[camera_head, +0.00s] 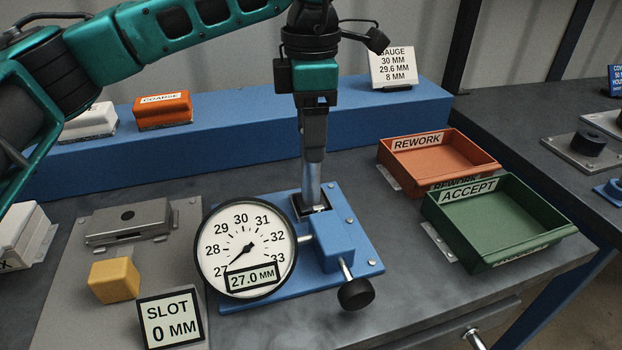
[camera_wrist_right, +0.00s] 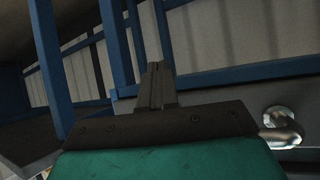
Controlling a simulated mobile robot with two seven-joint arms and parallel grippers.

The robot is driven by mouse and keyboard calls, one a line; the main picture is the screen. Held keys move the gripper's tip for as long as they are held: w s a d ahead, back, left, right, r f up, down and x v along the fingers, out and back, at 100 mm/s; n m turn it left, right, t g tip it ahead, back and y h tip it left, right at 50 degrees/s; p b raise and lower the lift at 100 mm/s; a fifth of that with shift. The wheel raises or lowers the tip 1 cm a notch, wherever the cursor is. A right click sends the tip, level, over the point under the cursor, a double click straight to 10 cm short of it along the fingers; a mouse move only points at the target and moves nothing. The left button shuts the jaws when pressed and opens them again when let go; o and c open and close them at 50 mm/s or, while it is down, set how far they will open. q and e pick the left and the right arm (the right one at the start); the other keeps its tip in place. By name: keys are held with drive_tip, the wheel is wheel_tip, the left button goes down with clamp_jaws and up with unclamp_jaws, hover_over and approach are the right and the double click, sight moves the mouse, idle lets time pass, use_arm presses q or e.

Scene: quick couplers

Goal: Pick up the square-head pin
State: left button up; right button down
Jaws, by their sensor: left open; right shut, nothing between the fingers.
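A silver pin (camera_head: 312,187) stands upright in the dark square seat of the blue gauge fixture (camera_head: 334,240). My left gripper (camera_head: 314,155) points straight down over it, with its fingers around or just in front of the pin's upper end. It is open; the pin's top is hidden there, so I cannot tell its head shape. The round dial (camera_head: 248,248) on the fixture reads 27.0 mm. My right gripper (camera_wrist_right: 155,70) is shut and empty in the right wrist view, away from the pin.
An orange REWORK tray (camera_head: 485,150) and a green ACCEPT tray (camera_head: 530,222), both looking empty, stand to the right. A yellow block (camera_head: 114,280), a grey slot block (camera_head: 128,220) and a SLOT 0 MM sign (camera_head: 170,320) are at left. A blue ledge (camera_head: 225,135) runs behind.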

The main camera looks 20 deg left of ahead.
sight(311, 171)
use_arm(q)
drive_tip(key=shift+w+a+f+b, duration=0.1)
drive_tip(key=shift+f+b, duration=0.05)
drive_tip(key=shift+f, duration=1.25)
drive_tip(key=shift+w+f+b, duration=0.1)
drive_tip(key=shift+f+b, duration=0.05)
drive_tip(key=shift+f, duration=1.2)
drive_tip(key=shift+c, duration=0.3)
clamp_jaws()
drive_tip(key=shift+r, duration=0.15)
